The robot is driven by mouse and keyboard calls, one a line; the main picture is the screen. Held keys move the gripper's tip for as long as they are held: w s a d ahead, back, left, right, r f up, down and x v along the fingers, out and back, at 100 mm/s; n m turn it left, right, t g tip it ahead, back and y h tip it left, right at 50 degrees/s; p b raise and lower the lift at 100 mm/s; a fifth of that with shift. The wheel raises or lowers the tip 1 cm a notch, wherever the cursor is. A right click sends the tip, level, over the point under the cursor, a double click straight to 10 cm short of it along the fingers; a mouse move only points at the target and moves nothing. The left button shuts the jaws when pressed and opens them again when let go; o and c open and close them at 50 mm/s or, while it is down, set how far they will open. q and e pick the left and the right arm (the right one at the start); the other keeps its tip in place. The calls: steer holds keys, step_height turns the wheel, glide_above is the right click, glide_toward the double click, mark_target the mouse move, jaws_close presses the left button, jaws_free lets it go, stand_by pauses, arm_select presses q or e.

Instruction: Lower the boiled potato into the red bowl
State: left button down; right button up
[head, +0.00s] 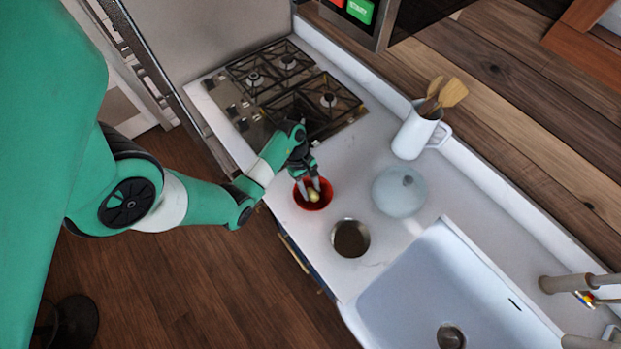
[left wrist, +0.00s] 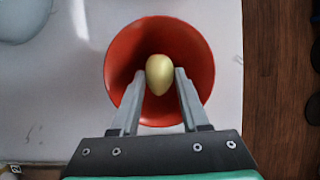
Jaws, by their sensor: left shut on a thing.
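The red bowl (head: 325,201) stands on the white counter near its front edge, and it fills the middle of the left wrist view (left wrist: 121,60). The boiled potato (head: 313,195) is pale yellow and egg-shaped. It also shows in the left wrist view (left wrist: 159,72), over the inside of the bowl. My left gripper (head: 312,189) points down at the bowl and is shut on the potato, with one fingertip on each side. I cannot tell whether the potato touches the bowl's bottom. My right gripper is not in view.
A pale glass lid or dome (head: 399,190) and a round dark opening or dish (head: 350,238) are close to the bowl. The stove (head: 285,90) lies behind the arm. A white jug (head: 414,134) holds wooden utensils. The sink (head: 440,285) is at lower right.

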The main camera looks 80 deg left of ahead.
mark_target(310, 189)
arm_select(q)
steer(key=shift+f+b, duration=0.6)
steer(key=shift+f, duration=0.35)
stand_by(0.3)
steer(key=shift+c, duration=1.6)
jaws_free()
steer(key=p+v, duration=0.1)
steer(key=v, duration=0.4)
steer(key=shift+a+r, duration=0.1)
steer(key=shift+r, duration=0.15)
steer(key=p+v, duration=0.5)
steer(key=v, duration=0.1)
